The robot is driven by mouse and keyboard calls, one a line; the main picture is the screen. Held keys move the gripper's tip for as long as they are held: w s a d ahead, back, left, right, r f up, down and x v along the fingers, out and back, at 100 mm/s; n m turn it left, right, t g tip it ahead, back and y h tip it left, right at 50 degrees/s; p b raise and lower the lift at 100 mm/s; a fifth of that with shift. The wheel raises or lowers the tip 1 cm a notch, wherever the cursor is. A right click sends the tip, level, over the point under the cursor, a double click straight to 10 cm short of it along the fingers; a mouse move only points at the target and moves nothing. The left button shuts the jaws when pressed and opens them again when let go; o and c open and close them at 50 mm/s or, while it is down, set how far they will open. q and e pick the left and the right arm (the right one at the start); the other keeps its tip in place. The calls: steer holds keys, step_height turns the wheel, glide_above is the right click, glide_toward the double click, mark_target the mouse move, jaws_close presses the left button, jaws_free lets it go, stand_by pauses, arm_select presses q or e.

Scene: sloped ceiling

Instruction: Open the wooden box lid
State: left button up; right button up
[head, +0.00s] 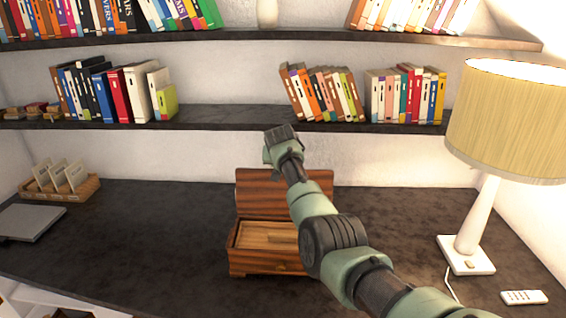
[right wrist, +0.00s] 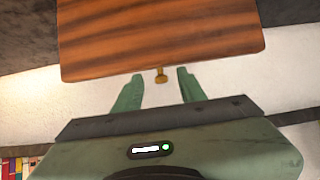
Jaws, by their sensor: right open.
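The wooden box (head: 262,262) stands on the dark desk in the head view. Its reddish-brown striped lid (head: 258,197) is raised, standing nearly upright at the back, and the pale interior shows. My right arm crosses in front of the box's right side and hides part of the lid and interior. My right gripper (head: 281,143) is above the lid's top edge. In the right wrist view, the lid (right wrist: 160,40) lies just beyond the open fingers of the gripper (right wrist: 160,80). My left gripper is not in view.
A lamp (head: 475,215) and a remote (head: 524,297) stand at the right of the desk (head: 150,235). A closed laptop (head: 32,222) and a card holder (head: 62,187) are at the left. Shelves of books (head: 215,118) overhang the desk's back. The desk left of the box is clear.

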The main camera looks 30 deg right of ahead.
steer(key=b+v, duration=0.1)
steer(key=v, duration=0.6)
steer(key=shift+b, duration=0.4)
steer(key=shift+s+a, duration=0.1)
